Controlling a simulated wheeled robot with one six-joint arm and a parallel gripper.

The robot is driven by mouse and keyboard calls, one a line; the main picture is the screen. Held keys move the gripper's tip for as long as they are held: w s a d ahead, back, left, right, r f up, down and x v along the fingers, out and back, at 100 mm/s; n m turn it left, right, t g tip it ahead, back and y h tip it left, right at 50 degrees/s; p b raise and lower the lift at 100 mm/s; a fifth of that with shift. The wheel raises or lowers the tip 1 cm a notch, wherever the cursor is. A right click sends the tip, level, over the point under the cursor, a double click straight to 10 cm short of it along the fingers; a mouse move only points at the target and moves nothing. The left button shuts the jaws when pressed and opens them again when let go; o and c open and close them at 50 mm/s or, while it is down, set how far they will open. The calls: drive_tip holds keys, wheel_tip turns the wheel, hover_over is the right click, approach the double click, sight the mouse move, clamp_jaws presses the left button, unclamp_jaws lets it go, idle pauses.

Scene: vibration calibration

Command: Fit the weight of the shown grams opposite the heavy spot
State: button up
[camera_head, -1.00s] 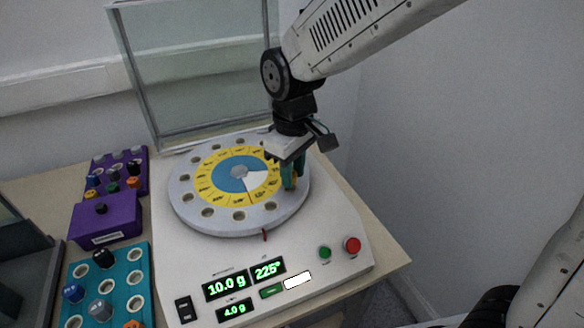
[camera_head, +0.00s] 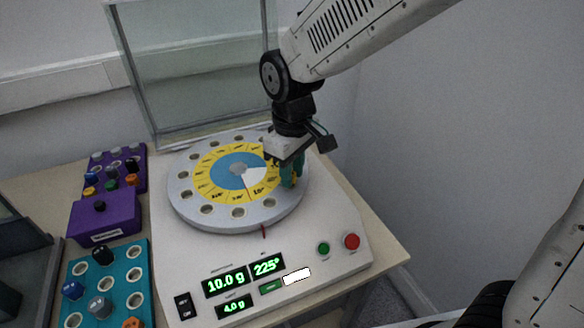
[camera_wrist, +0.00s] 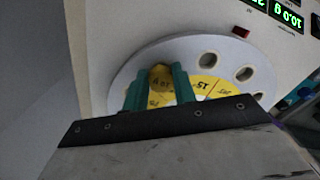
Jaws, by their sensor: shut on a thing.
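The round grey disc (camera_head: 186,193) has a ring of holes, a yellow numbered ring and a blue centre with a white sector. My gripper (camera_head: 288,180) is over the disc's right rim, its teal fingers pointing down. In the wrist view, my gripper (camera_wrist: 160,85) is shut on a yellow-gold weight (camera_wrist: 161,77). The weight is at the disc's rim; I cannot tell whether it sits in a hole, as the fingers hide its lower part. The displays read 10.0 g (camera_head: 226,282), 225° (camera_head: 267,265) and 4.0 g (camera_head: 233,307).
A teal tray (camera_head: 128,262) with holes and several knobbed weights stands at the front left. A purple box (camera_head: 103,218) and a purple rack (camera_head: 125,165) of weights stand behind it. A raised clear cover (camera_head: 200,70) stands behind the disc. Green (camera_head: 323,249) and red (camera_head: 352,241) buttons are at front right.

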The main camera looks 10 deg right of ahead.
drive_tip(key=shift+f, duration=0.6)
drive_tip(key=o, duration=1)
wheel_tip(320, 180, up, 8)
drive_tip(key=shift+f, duration=0.1)
